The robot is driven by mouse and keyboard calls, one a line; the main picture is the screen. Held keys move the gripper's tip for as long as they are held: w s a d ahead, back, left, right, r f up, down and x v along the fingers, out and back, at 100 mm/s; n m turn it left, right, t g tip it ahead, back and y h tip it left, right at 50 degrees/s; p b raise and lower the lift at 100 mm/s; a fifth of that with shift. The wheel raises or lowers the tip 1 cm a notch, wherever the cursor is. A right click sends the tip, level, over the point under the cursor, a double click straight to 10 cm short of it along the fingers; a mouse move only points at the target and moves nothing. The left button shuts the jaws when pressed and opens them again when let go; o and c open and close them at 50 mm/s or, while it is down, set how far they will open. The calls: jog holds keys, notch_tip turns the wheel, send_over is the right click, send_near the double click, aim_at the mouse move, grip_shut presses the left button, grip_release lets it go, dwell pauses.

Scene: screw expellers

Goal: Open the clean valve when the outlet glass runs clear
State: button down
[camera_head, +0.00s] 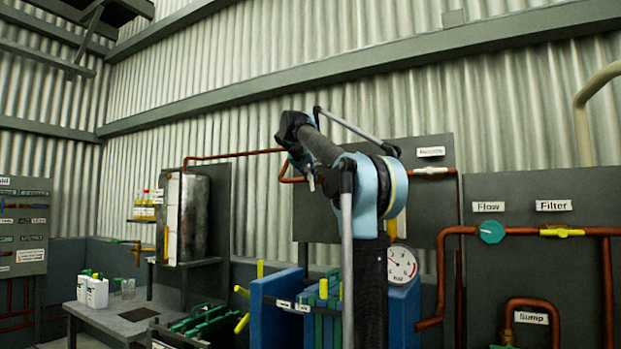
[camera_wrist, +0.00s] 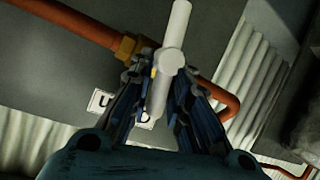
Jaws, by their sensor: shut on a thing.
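In the wrist view, my gripper (camera_wrist: 160,88) is closed around a white valve handle (camera_wrist: 180,28) beside a copper pipe (camera_wrist: 75,22) with a brass fitting (camera_wrist: 128,46). A white label (camera_wrist: 101,101) near it is unreadable, so I cannot confirm that this is the clean valve.
A white-handled valve (camera_head: 430,171) sits under the Recycle label (camera_head: 431,151). A pressure gauge (camera_head: 402,264) and a blue press (camera_head: 275,305) stand below. The Flow glass (camera_head: 491,232) looks teal, beside a yellow Filter handle (camera_head: 562,233). Bottles (camera_head: 96,290) stand on a left table.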

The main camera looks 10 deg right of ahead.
jog(key=shift+w+a+f+n+g+h, duration=0.2)
jog(key=shift+n+g+h, duration=0.25)
jog(key=shift+n, duration=0.3)
jog(key=shift+w+a+f+n+g+h, duration=0.15)
jog(key=shift+a+n+g+h, duration=0.25)
jog(key=shift+n, duration=0.3)
jog(key=shift+w+a+f+n+g+h, duration=0.15)
jog(key=shift+n+g+h, duration=0.35)
jog(key=shift+n, duration=0.25)
jog(key=shift+f+n+h, duration=0.15)
jog(key=shift+n+h, duration=0.2)
jog(key=shift+n, duration=0.05)
jog(key=c, duration=1.6)
grip_release()
jog(key=shift+w, duration=0.1)
jog(key=v, duration=1.2)
jog(key=shift+w+a, duration=0.1)
jog(key=shift+o, duration=0.3)
